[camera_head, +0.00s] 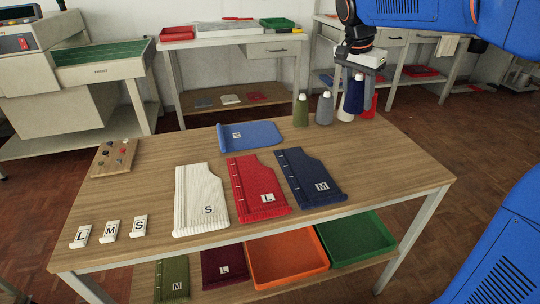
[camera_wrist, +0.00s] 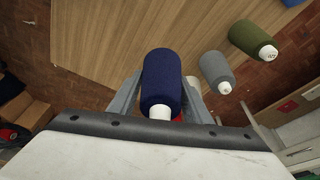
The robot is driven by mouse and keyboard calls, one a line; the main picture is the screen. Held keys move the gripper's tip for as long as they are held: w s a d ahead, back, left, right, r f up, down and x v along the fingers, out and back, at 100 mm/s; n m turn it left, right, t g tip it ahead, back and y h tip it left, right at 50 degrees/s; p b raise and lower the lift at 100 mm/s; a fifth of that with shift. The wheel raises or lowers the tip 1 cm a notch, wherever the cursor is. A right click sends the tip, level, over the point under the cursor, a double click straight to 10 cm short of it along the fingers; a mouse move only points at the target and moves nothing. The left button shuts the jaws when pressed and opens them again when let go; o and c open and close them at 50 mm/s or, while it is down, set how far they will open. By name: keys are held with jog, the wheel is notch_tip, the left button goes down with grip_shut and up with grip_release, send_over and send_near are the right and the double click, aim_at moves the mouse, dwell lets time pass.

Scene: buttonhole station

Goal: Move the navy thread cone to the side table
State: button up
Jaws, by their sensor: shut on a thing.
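The navy thread cone (camera_head: 354,95) is between the fingers of my gripper (camera_head: 354,84) at the far right corner of the wooden worktable (camera_head: 400,160). In the wrist view the navy cone (camera_wrist: 162,82) fills the gap between the two grey fingers, its white tip toward the camera. My gripper is shut on it. In the head view its base looks higher than those of the neighbouring cones, but I cannot tell its clearance from the tabletop. A back table (camera_head: 215,41) and a right back table (camera_head: 398,37) show; which is the side table is unclear.
Olive (camera_head: 300,111) and grey (camera_head: 324,108) cones stand left of my gripper. A pale object (camera_head: 345,114) and a red one (camera_head: 371,106) are close to the navy cone, partly hidden. The back table holds a red tray (camera_head: 177,33) and a green tray (camera_head: 277,23).

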aim_at(353, 91)
jog(key=shift+w+d+f, duration=0.1)
jog(key=shift+f, duration=5.1)
jog(key=o, duration=1.1)
jog(key=shift+f, duration=0.1)
jog(key=v, duration=1.2)
jog(key=s+d+f+n+t+y, duration=0.1)
jog(key=s+d+f+n, duration=0.2)
jog(key=s, duration=0.6)
jog(key=s+d+f+n+y, duration=0.15)
jog(key=s+d, duration=0.35)
jog(key=s, duration=0.5)
jog(key=s+d+f+n+t, duration=0.1)
jog(key=s+f+n, duration=0.4)
jog(key=s+f, duration=0.5)
jog(key=s, duration=0.3)
jog(key=shift+s+d+f+t, duration=0.25)
jog(key=shift+f+t, duration=0.15)
